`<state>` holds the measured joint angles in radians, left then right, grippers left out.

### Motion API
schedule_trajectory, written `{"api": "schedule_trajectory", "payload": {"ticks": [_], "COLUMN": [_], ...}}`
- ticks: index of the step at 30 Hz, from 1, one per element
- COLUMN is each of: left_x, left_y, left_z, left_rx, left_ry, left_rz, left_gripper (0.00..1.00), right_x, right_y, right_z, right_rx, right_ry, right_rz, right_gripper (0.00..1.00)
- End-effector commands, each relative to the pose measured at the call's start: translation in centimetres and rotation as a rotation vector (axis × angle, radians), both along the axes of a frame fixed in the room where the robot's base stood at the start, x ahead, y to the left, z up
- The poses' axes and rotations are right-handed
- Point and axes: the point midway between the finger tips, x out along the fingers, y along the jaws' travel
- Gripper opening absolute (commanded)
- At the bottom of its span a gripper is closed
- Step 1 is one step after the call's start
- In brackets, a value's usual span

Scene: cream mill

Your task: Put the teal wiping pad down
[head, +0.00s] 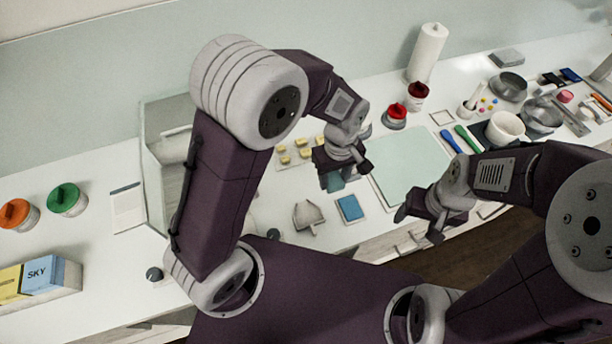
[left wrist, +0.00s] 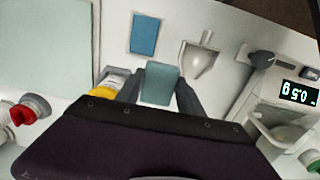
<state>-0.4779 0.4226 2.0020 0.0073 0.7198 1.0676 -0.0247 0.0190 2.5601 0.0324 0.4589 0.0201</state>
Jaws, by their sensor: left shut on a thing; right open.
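The teal wiping pad (left wrist: 160,84) is between the fingers of my left gripper (left wrist: 158,92) in the left wrist view. In the head view the pad (head: 333,182) shows just below the left gripper (head: 343,172), partly hidden by it. The left gripper is shut on the pad, over the white counter; its exact height above the counter is hard to tell. My right gripper (head: 419,225) is open and empty, near the counter's front edge, below the pale green mat (head: 405,165).
A blue rectangular pad (head: 350,208) and a grey scoop (head: 308,217) lie near the front edge. The pale mat looks bare.

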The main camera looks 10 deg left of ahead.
Motion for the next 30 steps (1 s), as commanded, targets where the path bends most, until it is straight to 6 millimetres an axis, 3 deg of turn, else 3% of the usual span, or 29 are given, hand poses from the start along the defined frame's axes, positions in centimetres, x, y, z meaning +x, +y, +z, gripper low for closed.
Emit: {"api": "schedule_trajectory", "payload": {"ticks": [6, 12, 17, 24, 30], "left_x": [3.2, 5.2, 5.5, 5.4, 5.4], "left_y": [5.4, 8.3, 8.6, 8.6, 8.6], "left_z": [-3.5, -5.7, -6.1, -9.6, -10.1], "left_rx": [0.002, 0.001, 0.0, 0.001, 0.0], "left_ry": [0.005, 0.003, 0.0, 0.003, 0.0], "left_rz": [0.008, 0.003, -0.001, -0.001, -0.001], "left_gripper": [0.12, 0.12, 0.12, 0.12, 0.12], "right_x": [0.0, 0.0, 0.0, 0.0, 0.0], "right_y": [0.0, 0.0, 0.0, 0.0, 0.0], "right_z": [1.2, 1.7, 1.7, 2.5, 2.4], "right_rx": [0.0, 0.0, 0.0, 0.0, 0.0], "right_ry": [0.0, 0.0, 0.0, 0.0, 0.0], "right_rz": [0.0, 0.0, 0.0, 0.0, 0.0], "right_gripper": [0.66, 0.66, 0.66, 0.66, 0.66]}}
